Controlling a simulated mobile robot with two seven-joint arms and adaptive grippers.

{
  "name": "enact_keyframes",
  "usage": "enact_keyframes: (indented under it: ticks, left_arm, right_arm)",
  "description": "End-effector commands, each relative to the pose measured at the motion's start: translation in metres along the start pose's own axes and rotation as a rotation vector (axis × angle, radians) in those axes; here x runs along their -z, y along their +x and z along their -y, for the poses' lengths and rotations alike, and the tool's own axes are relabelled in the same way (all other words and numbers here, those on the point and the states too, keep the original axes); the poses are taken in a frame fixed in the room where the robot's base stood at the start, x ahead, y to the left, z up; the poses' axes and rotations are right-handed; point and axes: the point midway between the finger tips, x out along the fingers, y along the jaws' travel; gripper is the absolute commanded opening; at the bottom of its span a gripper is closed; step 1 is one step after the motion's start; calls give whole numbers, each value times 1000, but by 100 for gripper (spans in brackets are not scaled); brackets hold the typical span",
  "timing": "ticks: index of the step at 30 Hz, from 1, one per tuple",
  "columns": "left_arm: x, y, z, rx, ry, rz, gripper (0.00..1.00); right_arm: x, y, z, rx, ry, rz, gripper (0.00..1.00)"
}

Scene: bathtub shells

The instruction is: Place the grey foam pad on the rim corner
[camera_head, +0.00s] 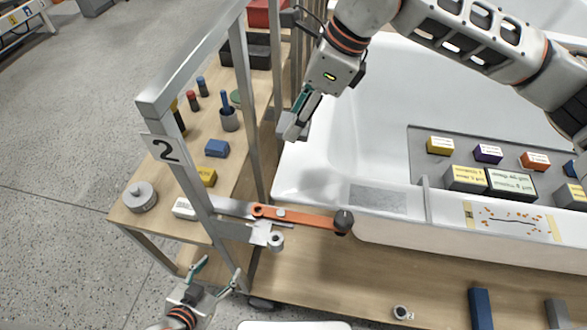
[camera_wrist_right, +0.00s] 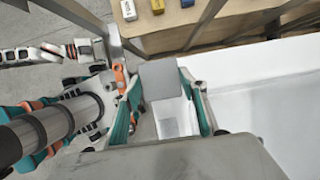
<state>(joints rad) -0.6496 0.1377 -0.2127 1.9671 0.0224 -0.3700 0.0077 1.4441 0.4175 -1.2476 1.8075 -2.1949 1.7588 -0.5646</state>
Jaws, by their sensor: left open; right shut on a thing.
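The grey foam pad (camera_wrist_right: 161,79) is a flat grey square between the fingers of my right gripper (camera_wrist_right: 160,108) in the right wrist view. In the head view this gripper (camera_head: 302,118) is shut on the pad above the near left corner of the white tub rim (camera_head: 300,178). The pad is mostly hidden by the fingers there. A grey speckled rectangle (camera_head: 378,199) lies on the near rim, right of the corner. My left gripper (camera_head: 216,278) is open and empty at the lower left, below the orange lever, apart from the tub.
A metal frame (camera_head: 190,75) with a "2" plate stands left of the tub. An orange lever (camera_head: 295,217) with a dark knob reaches along the rim's front. A grey tray (camera_head: 418,148) with coloured blocks sits inside the tub. Small parts crowd the left wooden shelf.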

Motion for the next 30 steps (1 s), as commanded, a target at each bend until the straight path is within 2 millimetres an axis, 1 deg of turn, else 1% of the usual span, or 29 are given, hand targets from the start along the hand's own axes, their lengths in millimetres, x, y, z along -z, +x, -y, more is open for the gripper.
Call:
enact_keyframes:
  ticks: [1,3,9,12,15,23,30]
  left_arm:
    - [-2,0,-1,-1,-1,2,59]
    - [-2,0,-1,-1,-1,3,59]
    - [-3,1,0,0,1,3,59]
    - [-2,1,0,1,2,2,59]
    - [0,2,1,3,3,-2,59]
    - [2,2,3,5,6,-6,59]
    - [-1,3,3,5,8,-3,59]
  right_arm:
    - [6,14,-1,-6,2,-1,31]
    - [13,30,-1,-5,2,-1,31]
    - [31,74,-1,-5,2,-1,31]
    - [39,93,-1,-4,2,0,31]
    - [44,106,0,-3,2,0,31]
    - [51,122,0,-1,1,0,31]
    - [63,152,0,-2,2,0,31]
